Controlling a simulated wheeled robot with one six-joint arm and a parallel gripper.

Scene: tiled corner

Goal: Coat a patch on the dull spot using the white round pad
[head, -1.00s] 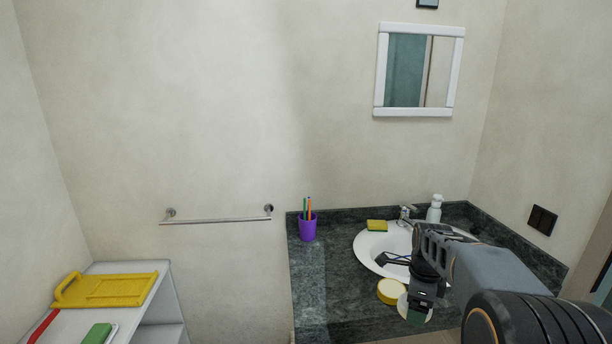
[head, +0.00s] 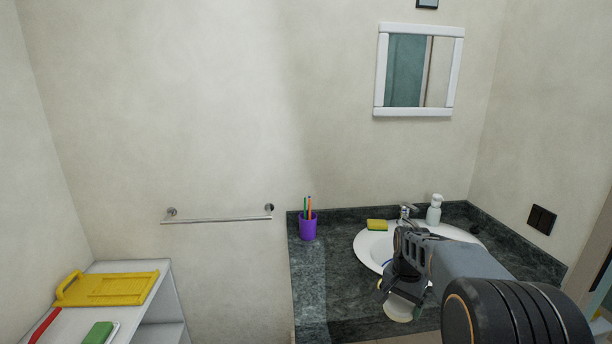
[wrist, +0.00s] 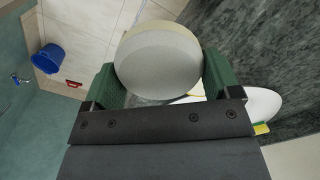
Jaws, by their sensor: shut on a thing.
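The white round pad (wrist: 158,62) sits between the green fingers of my gripper (wrist: 160,80) in the wrist view, and my gripper is shut on it. In the head view the pad (head: 399,309) shows below my gripper (head: 402,290), near the front edge of the dark stone counter (head: 350,285), in front of the basin. Whether the pad touches the counter I cannot tell. A paler, duller patch (head: 311,290) shows on the left part of the counter, left of my gripper and apart from the pad.
A purple cup (head: 308,227) with pencils stands at the counter's back left. A sponge (head: 377,225), tap (head: 405,213) and soap bottle (head: 434,209) stand by the white basin (head: 367,247). A shelf (head: 150,305) with a yellow tray (head: 108,288) is at left.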

